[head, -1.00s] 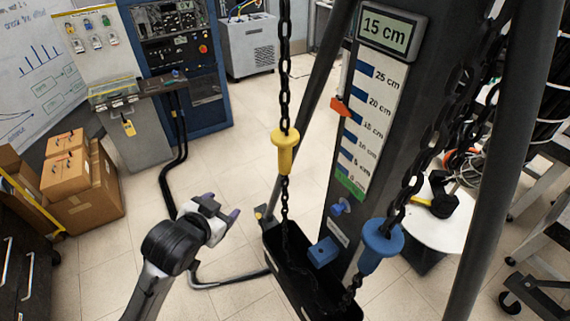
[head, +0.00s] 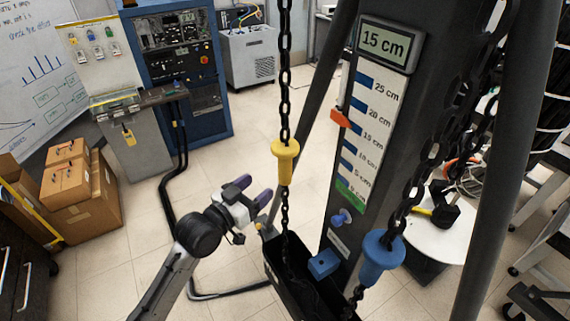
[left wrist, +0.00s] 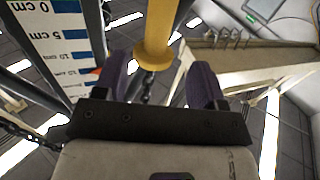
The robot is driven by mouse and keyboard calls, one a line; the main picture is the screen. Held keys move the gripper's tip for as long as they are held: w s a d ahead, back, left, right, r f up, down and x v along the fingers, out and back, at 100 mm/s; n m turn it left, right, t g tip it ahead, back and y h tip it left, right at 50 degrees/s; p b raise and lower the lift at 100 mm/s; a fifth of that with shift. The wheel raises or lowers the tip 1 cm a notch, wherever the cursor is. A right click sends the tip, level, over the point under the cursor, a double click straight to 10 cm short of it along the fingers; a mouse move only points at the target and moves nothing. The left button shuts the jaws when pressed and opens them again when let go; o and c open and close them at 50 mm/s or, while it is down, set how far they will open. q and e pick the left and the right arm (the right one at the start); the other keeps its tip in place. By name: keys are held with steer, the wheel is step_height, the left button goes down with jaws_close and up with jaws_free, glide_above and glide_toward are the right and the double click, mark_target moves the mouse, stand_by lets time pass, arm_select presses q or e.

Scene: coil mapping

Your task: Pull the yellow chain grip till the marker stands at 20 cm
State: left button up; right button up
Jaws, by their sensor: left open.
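The yellow chain grip (head: 285,162) hangs upright on a black chain in the head view. It also shows in the left wrist view (left wrist: 155,40), ahead of and between the two purple fingertips. My left gripper (head: 251,192) is open and empty, just left of the grip and slightly below it, apart from it. The orange marker (head: 340,119) is beside the scale (head: 368,130) near the 15 cm mark. The display (head: 388,43) on top of the dark column reads 15 cm. My right gripper is not in view.
A blue chain grip (head: 381,257) hangs at the right. A black chain bin (head: 272,262) sits under the chains, and dark stand legs (head: 328,95) slope down near them.

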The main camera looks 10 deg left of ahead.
mark_target(280, 169)
arm_select(q)
steer(key=p+x, duration=0.1)
steer(key=x, duration=0.8)
steer(key=shift+r, duration=0.1)
steer(key=shift+x, duration=1.1)
